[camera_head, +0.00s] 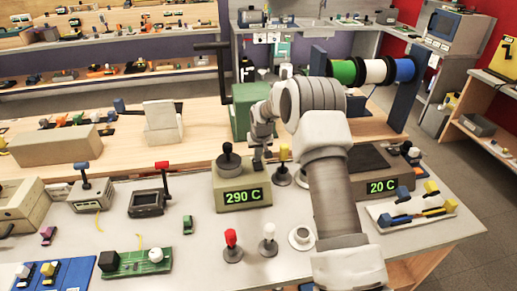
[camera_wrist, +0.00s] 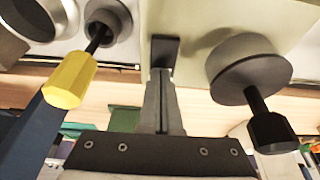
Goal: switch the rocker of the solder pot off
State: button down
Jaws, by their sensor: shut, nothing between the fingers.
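A pale box with a green 290 C display (camera_head: 243,196) stands on the table; I take it for the solder pot. A dark round part with a black-knobbed stick (camera_head: 229,158) rises from its top, and this also shows in the wrist view (camera_wrist: 250,72). My gripper (camera_head: 258,164) is shut and empty, pointing down at the box's right rear part. In the wrist view its closed fingers (camera_wrist: 160,78) end at a small black block (camera_wrist: 165,50), perhaps the rocker. I cannot tell whether they touch or which way it is tipped.
A yellow-topped stick (camera_head: 284,152) on a round base stands close right of the gripper. Red-topped (camera_head: 231,240) and white-topped (camera_head: 268,236) sticks stand in front. A second unit reading 20 C (camera_head: 383,186) lies right, behind my arm. Spools (camera_head: 375,72) stand behind.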

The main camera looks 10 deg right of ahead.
jog(key=shift+f, duration=0.15)
jog(key=shift+w+f+b, duration=0.1)
jog(key=shift+f+b, duration=0.35)
jog(key=shift+b, duration=0.15)
jog(key=shift+r, duration=0.2)
jog(key=shift+s, duration=0.85)
jog(key=shift+r, duration=0.1)
